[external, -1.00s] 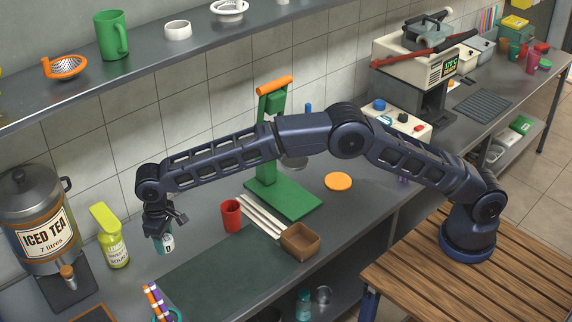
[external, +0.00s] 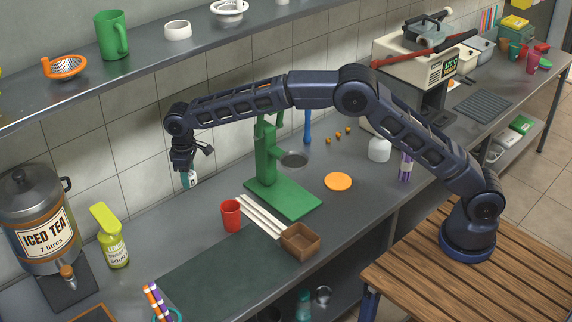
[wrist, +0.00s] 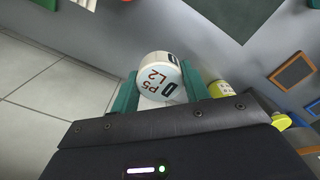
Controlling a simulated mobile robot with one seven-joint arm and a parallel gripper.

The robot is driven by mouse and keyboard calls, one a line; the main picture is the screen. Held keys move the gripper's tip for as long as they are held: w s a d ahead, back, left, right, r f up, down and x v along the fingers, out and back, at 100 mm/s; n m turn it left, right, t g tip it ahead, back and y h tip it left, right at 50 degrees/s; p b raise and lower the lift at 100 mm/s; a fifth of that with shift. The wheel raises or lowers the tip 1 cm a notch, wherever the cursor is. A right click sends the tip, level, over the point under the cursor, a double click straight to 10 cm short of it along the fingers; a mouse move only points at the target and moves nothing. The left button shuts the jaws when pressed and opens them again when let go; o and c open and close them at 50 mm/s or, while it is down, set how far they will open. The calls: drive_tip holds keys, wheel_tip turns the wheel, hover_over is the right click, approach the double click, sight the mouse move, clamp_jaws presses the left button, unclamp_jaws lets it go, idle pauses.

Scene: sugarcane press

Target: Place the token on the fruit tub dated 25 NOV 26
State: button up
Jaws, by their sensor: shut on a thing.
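My gripper (external: 187,172) is shut on a white cylinder (wrist: 161,79), held in the air above the left part of the counter. In the wrist view the cylinder sits between the two teal fingers, with red "P5 L2" and black marks printed on it. In the external view it is small and partly hidden by the fingers. I see no readable date on it. An orange disc (external: 338,181) lies flat on the counter right of the green press; I cannot tell if it is the token. I cannot make out a tub dated 25 NOV 26.
A green press (external: 284,196), red cup (external: 231,215), white sticks (external: 262,216) and brown box (external: 300,241) stand mid-counter. A yellow-green bottle (external: 114,240) and iced tea urn (external: 42,222) are at left. A dark mat (external: 215,280) is clear. A shelf (external: 150,58) runs above.

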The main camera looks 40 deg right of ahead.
drive_tip(key=w+d+r+n, duration=0.1)
drive_tip(key=w+d, duration=0.3)
drive_tip(key=d, duration=0.6)
drive_tip(key=w+d+r, duration=0.1)
drive_tip(key=w+d, duration=0.4)
drive_tip(key=d, duration=0.6)
drive_tip(key=d+r+m, duration=0.2)
drive_tip(key=d, duration=1.3)
drive_tip(key=d+r+m, duration=0.1)
drive_tip(key=d+r, duration=0.2)
drive_tip(key=d, duration=1.2)
drive_tip(key=s+d+r+m, duration=0.3)
drive_tip(key=s+d+m, duration=0.2)
drive_tip(key=s+d, duration=0.35)
drive_tip(key=s+d+r+m, duration=0.3)
drive_tip(key=s+d+m, duration=0.3)
drive_tip(key=d, duration=0.4)
drive_tip(key=s+d+r+m, duration=0.3)
drive_tip(key=s+d+m, duration=0.1)
drive_tip(key=s+d, duration=0.55)
drive_tip(key=f, duration=2)
drive_tip(key=shift+w, duration=0.3)
drive_tip(key=shift+f, duration=0.1)
drive_tip(key=o, duration=0.6)
drive_tip(key=shift+f, duration=0.1)
drive_tip(key=o, duration=0.4)
drive_tip(key=shift+c, duration=0.2)
